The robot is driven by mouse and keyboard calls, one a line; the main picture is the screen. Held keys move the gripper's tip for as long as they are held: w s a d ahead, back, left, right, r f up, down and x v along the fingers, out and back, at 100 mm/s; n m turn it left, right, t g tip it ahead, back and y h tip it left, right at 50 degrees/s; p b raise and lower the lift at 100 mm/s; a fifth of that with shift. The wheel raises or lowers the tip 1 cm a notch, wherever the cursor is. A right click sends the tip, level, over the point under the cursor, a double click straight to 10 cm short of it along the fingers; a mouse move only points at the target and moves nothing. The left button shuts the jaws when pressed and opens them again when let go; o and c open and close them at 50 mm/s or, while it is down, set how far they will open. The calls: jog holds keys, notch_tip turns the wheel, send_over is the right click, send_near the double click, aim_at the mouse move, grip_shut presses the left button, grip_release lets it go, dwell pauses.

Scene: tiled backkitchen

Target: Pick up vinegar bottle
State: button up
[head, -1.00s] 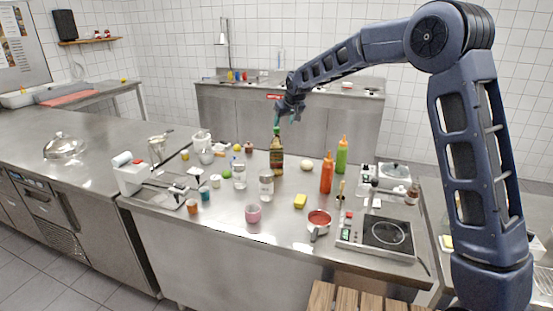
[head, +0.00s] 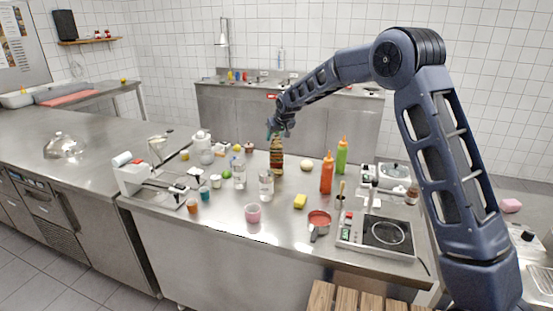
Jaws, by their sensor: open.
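A tall brown bottle (head: 277,160) with a pale label stands upright on the steel counter (head: 285,225). It looks like the vinegar bottle, but its label is too small to read. My gripper (head: 278,134) is open and points down at the bottle's top. It covers the neck and cap from this view. I cannot tell whether the fingers are around the neck or just above or in front of it.
A red squeeze bottle (head: 327,173) and a green one (head: 342,155) stand to the right. Clear jars (head: 266,186) and a pink cup (head: 253,213) stand in front. A hotplate (head: 387,233) is at the right. Bare counter lies around the brown bottle.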

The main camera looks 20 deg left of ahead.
jog(key=shift+x, duration=0.75)
grip_shut()
jog(key=shift+d, duration=0.1)
dwell(0.8)
